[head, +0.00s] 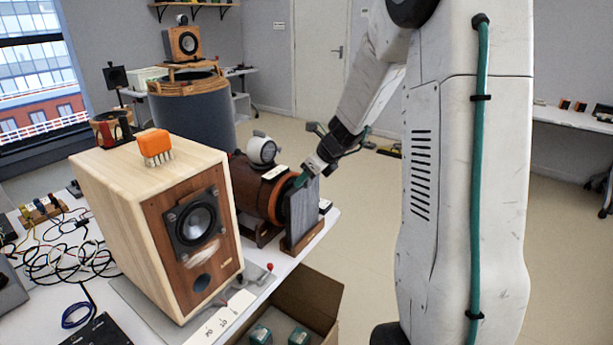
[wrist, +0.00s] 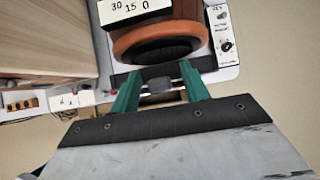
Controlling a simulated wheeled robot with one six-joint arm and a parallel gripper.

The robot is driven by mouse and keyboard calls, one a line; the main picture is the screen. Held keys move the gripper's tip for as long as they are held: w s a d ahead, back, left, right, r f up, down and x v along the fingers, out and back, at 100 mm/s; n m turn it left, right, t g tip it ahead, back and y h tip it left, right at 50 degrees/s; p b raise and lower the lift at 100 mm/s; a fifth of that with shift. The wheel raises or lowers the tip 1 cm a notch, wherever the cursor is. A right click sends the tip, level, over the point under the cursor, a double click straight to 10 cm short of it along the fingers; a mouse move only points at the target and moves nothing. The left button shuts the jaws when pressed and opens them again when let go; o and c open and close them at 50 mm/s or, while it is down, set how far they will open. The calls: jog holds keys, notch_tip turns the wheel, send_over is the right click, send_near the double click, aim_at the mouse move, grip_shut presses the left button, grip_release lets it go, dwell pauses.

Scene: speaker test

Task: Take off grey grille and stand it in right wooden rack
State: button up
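The grey grille (head: 304,212) is a flat upright panel standing on a low wooden rack (head: 302,241) at the table's right edge, in the head view. It stands in front of a brown drum with an orange rim (head: 288,200). My gripper (head: 303,181) is at the grille's top edge. In the wrist view its two teal fingers (wrist: 160,75) are spread apart, with a small grey block (wrist: 159,87) between them, seemingly part of the grille. I cannot see clear contact on both sides. The lower part of the rack's slot is hidden.
A wooden loudspeaker (head: 165,220) with an orange brush (head: 155,146) on top stands left of the drum. Loose cables (head: 65,250) lie at the far left. An open cardboard box (head: 310,300) sits below the table edge.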

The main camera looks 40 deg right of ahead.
jog(key=v, duration=0.8)
jog(key=s+a+r+n+g+h, duration=0.1)
jog(key=s+a+r+n+g, duration=0.1)
jog(key=s+a+n, duration=0.8)
jog(key=s+a+r+n+g+h, duration=0.1)
jog(key=s+a+r+n+g, duration=0.2)
jog(key=s+a+n, duration=0.8)
jog(key=shift+s+a+n, duration=0.2)
jog(key=shift+s+n, duration=3.95)
jog(key=shift+n, duration=1.35)
